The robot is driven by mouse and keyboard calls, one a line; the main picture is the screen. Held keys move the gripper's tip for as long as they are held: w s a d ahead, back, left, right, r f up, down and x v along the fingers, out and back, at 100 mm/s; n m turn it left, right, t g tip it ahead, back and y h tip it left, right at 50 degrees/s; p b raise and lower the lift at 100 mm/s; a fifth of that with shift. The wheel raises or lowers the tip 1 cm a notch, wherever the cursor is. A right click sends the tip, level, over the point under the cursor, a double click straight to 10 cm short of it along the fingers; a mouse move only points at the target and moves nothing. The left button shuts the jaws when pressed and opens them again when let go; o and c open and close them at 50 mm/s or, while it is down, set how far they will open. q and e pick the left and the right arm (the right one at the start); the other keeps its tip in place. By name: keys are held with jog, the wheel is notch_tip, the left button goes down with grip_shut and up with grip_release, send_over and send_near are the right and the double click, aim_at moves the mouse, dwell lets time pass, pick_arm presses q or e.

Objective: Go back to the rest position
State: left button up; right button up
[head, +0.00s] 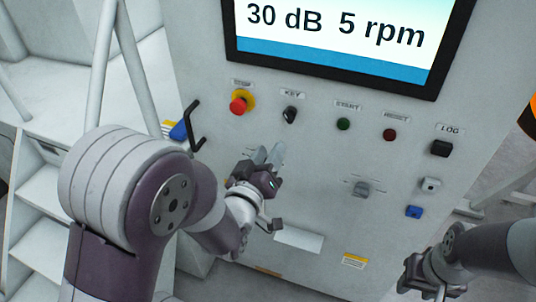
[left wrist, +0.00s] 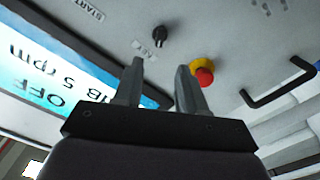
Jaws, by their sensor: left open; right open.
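My left gripper (head: 268,158) is in front of the control panel (head: 310,165), below the key switch (head: 290,115). Its two fingers are apart and empty. In the left wrist view the left gripper (left wrist: 158,85) points at the panel, with the key switch (left wrist: 160,35) and the red stop button (left wrist: 204,77) beyond its fingertips. The stop button also shows at the upper left of the panel in the head view (head: 238,105). My right gripper (head: 425,275) is at the lower right of the head view, open and apart from the panel; its fingertips are hard to make out.
A screen (head: 345,35) reads "30 dB 5 rpm". The panel also has a green start button (head: 343,124), a dark red reset button (head: 390,134) and a black LOG switch (head: 441,148). A black handle (head: 194,128) sticks out at left, near white steps (head: 45,215).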

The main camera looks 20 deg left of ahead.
dwell(0.3)
pick_arm(q)
jog(key=s+f+m+g, duration=0.4)
jog(key=f+g, duration=0.4)
jog(key=f, duration=0.3)
jog(key=s+a+m+g, duration=0.1)
jog(key=s+m+g, duration=0.1)
jog(key=s+g, duration=0.6)
jog(key=shift+s+a+f+g+y, duration=0.35)
jog(key=shift+s+f, duration=0.1)
jog(key=shift+s, duration=0.35)
